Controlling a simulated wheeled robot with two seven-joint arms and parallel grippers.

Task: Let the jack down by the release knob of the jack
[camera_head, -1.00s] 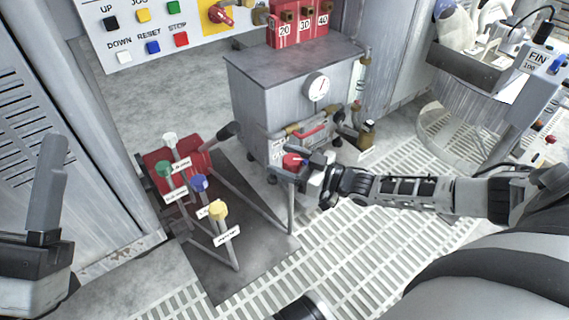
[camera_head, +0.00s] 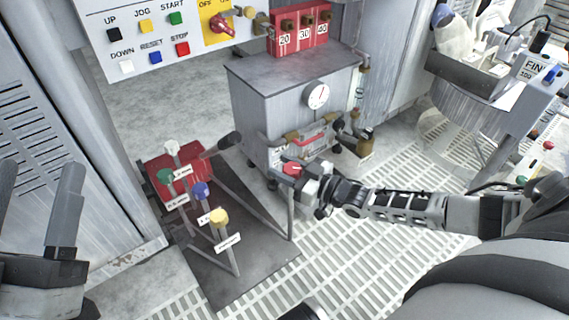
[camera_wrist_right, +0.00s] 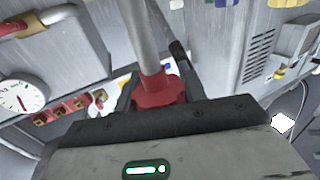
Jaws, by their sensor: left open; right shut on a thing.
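The jack (camera_head: 165,160) is a red body on a dark floor plate, at left of centre in the head view. A slanted bar runs from it to an upright post (camera_head: 291,215) topped by a red knob (camera_head: 291,168), which I take as the release knob. My right gripper (camera_head: 302,180) is shut on this knob from the right. In the right wrist view the red knob (camera_wrist_right: 158,90) sits between the fingers, with a grey rod extending from it; the fingertips are partly hidden. My left gripper (camera_head: 42,165) is open and empty at the left edge, away from the jack.
Levers with white, green, blue and yellow (camera_head: 219,216) knobs and tags stand around the jack. A grey cabinet with a gauge (camera_head: 318,96) stands behind the post, with pipes and valves near my right gripper. A button panel (camera_head: 160,40) is at the back. Grated floor (camera_head: 340,260) lies clear in front.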

